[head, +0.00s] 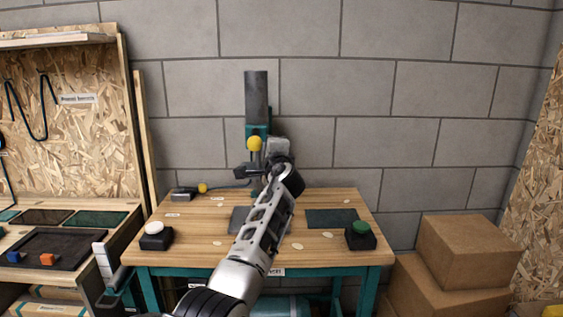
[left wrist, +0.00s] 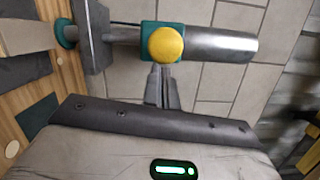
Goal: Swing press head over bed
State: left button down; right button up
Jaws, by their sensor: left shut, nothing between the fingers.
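The press stands at the back of the wooden table, with a grey column (head: 256,95), a teal collar (head: 264,130) and a yellow knob (head: 254,143). A dark part, perhaps the press head (head: 245,172), sits below the knob. In the left wrist view the column (left wrist: 220,45) lies sideways and the yellow knob (left wrist: 165,43) faces me. My left gripper (left wrist: 162,70) is shut and empty, its tips right beside the knob; I cannot tell whether they touch. My forearm hides the table's middle and part of a dark pad (head: 238,216), perhaps the bed.
A white button box (head: 156,236) and a green button box (head: 360,236) stand at the table's front corners. Another dark pad (head: 332,218) lies at right. Cardboard boxes (head: 455,265) are stacked right of the table; a shelf unit (head: 70,190) stands at left.

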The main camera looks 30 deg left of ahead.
pick_arm(q)
jog(key=w+d+b+v, duration=0.1)
jog(key=w+d+v, duration=0.1)
jog(key=v, duration=0.9)
jog(key=s+d+f+h, duration=0.2)
jog(key=s+f+h, duration=0.1)
jog(key=f, duration=0.5)
jog(key=s+d+f+n+h, duration=0.1)
jog(key=s+d+f+h, duration=0.15)
jog(key=f, duration=0.55)
jog(key=s+d+f+h, duration=0.15)
jog(key=s+f, duration=0.25)
jog(key=f, duration=0.4)
jog(key=s+d+f+n+g+h, duration=0.1)
jog(key=s+d+f+n+h, duration=0.1)
jog(key=s, duration=0.6)
jog(key=s+d+f+n+g+h, duration=0.1)
jog(key=s+d+f+n+h, duration=0.2)
jog(key=s+f, duration=0.4)
jog(key=s+d+f+n+g+h, duration=0.1)
jog(key=s+d+f+n+h, duration=0.1)
jog(key=s, duration=0.8)
notch_tip(320, 180, down, 3)
jog(key=d+h, duration=0.1)
jog(key=d, duration=0.1)
jog(key=shift+d+r+n, duration=0.2)
jog(key=shift+d+n, duration=0.1)
jog(key=shift+d, duration=0.1)
